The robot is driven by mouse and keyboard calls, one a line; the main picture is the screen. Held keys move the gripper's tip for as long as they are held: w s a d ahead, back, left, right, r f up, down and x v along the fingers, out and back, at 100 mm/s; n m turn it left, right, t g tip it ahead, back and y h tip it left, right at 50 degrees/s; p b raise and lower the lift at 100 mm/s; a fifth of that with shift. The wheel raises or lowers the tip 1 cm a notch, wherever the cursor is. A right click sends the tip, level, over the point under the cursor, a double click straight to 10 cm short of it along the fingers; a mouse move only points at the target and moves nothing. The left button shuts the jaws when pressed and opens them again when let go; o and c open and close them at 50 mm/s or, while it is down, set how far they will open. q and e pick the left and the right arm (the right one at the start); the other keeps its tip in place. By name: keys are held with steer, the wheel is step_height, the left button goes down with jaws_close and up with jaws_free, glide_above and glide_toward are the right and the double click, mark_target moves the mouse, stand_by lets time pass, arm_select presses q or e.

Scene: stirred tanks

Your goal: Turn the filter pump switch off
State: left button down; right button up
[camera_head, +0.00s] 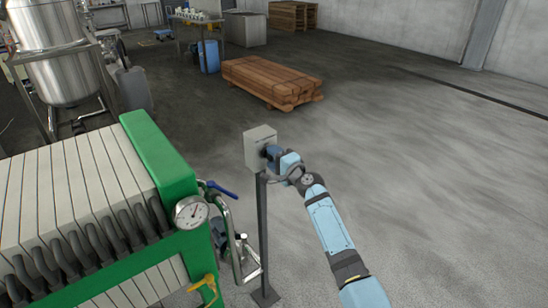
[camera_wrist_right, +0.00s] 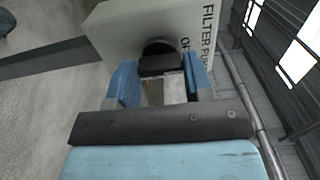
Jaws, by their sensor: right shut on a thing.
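The filter pump switch box (camera_head: 259,144) is a small grey box on top of a thin dark post (camera_head: 263,235) in the head view. In the right wrist view the box (camera_wrist_right: 130,28) fills the top and bears partly visible "FILTER" lettering. A black switch knob (camera_wrist_right: 160,62) sticks out of its face. My right gripper (camera_head: 276,155) is at the box's face, and its two blue fingers stand on either side of the knob, shut on it. The knob's exact setting cannot be read. My left gripper is not in view.
A green-framed filter press (camera_head: 165,165) with a pressure gauge (camera_head: 191,212) and a blue-handled valve (camera_head: 222,189) stands close to the left of the post. A pallet of timber (camera_head: 270,80) lies beyond. The floor on the right is clear.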

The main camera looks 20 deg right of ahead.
stand_by(0.3)
steer(key=o, duration=0.9)
steer(key=v, duration=1.4)
steer(key=shift+w, duration=0.1)
